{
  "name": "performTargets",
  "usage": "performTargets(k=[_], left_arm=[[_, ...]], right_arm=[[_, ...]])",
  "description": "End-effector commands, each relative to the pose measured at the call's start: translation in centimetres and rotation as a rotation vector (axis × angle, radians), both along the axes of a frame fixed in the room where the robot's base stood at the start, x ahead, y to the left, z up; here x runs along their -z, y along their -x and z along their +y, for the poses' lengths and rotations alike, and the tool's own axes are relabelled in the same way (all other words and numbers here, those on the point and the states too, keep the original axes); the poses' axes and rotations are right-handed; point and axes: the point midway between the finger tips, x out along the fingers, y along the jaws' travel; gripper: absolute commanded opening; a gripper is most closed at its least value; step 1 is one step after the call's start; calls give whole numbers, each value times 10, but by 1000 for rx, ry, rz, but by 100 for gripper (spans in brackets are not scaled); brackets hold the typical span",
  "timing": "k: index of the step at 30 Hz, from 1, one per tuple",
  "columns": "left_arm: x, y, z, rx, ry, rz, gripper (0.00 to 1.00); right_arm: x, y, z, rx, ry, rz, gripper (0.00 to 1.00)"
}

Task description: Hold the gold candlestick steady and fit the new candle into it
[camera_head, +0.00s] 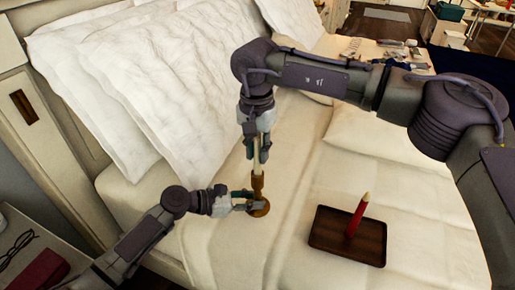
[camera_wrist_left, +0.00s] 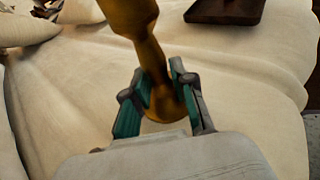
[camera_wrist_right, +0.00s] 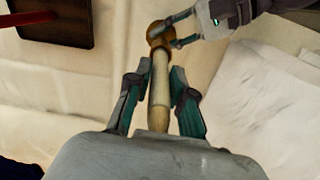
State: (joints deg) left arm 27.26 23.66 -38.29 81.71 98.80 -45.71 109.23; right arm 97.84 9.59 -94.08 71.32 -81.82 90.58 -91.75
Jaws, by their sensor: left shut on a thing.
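The gold candlestick (camera_head: 258,187) stands upright on the bed, its round base on the sheet. My left gripper (camera_head: 244,203) is shut on its lower stem, as the left wrist view (camera_wrist_left: 158,92) also shows. A cream candle (camera_head: 257,165) stands above the candlestick in line with it. Its lower end meets the candlestick's top in the right wrist view (camera_wrist_right: 160,80); how deep it sits cannot be told. My right gripper (camera_head: 261,150) points down around the candle, its fingers on either side with narrow gaps.
White pillows (camera_head: 115,85) lean along the headboard behind the candlestick. A nightstand (camera_head: 45,250) with glasses and a dark red item is at lower left. Small items (camera_head: 385,48) lie at the bed's far edge. The sheet between candlestick and tray is clear.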

Motion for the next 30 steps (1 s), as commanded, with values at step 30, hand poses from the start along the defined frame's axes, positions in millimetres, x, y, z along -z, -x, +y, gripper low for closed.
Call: performTargets(k=[30], left_arm=[[4, 1, 1, 1, -5, 4, 6]], right_arm=[[-104, -1, 1, 1, -1, -3, 44]])
